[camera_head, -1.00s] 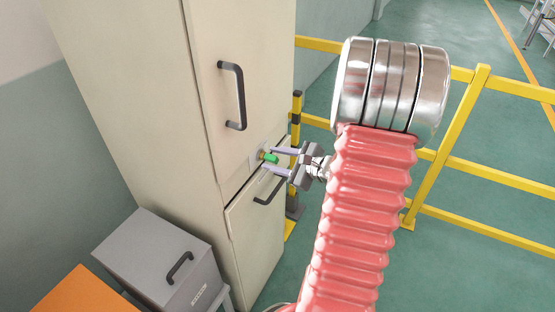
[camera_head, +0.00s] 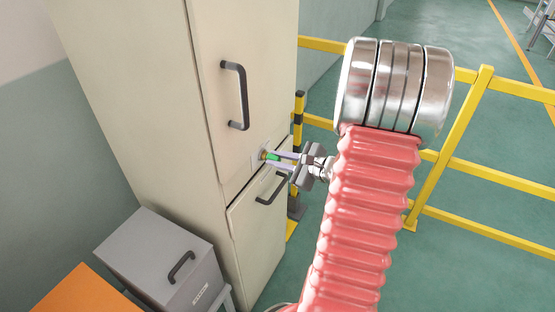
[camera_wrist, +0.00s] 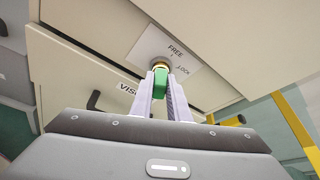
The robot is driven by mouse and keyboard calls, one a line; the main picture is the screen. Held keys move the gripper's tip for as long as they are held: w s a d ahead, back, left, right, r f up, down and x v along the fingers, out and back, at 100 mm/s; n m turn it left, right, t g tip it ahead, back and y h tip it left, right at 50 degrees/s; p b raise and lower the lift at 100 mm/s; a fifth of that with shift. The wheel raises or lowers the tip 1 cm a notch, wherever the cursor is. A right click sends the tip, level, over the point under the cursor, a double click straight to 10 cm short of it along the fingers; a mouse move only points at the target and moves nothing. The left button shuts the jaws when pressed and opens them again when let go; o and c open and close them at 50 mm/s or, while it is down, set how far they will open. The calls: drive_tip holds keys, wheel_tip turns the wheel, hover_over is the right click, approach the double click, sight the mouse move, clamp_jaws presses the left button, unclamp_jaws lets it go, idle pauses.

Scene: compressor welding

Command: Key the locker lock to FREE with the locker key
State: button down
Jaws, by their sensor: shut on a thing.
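The locker (camera_head: 145,110) is a tall beige cabinet with an upper and a lower door. Its lock (camera_wrist: 160,62) is a brass cylinder on a white plate marked FREE and LOCK in the wrist view. The green locker key (camera_wrist: 160,80) is at the lock, pointing into it; how deep it sits is hidden. My gripper (camera_head: 272,158) is shut on the key, with a pale finger on either side of it in the wrist view. The brass part also shows in the head view (camera_head: 263,154), just past the fingertips.
The upper door has a dark handle (camera_head: 236,96) above the lock, and the lower door has another (camera_head: 272,190) close below my gripper. A grey drawer box (camera_head: 150,250) stands at lower left beside an orange surface (camera_head: 82,292). Yellow railing (camera_head: 470,125) stands behind my arm.

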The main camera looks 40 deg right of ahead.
idle(0.4)
drive_tip(key=shift+s+a+f+n+t+h, duration=0.1)
drive_tip(key=shift+n+t+h, duration=0.35)
drive_tip(key=shift+n, duration=0.6)
drive_tip(key=shift+s+a+f+n+t+h, duration=0.1)
drive_tip(key=shift+n+t+h, duration=0.35)
drive_tip(key=shift+n, duration=0.6)
drive_tip(key=shift+f+n, duration=0.15)
drive_tip(key=shift+n, duration=0.25)
drive_tip(key=shift+n+t+h, duration=0.6)
drive_tip(key=shift+n+t, duration=0.4)
drive_tip(key=shift+n, duration=1)
drive_tip(key=shift+w, duration=0.1)
drive_tip(key=c, duration=1.6)
unclamp_jaws()
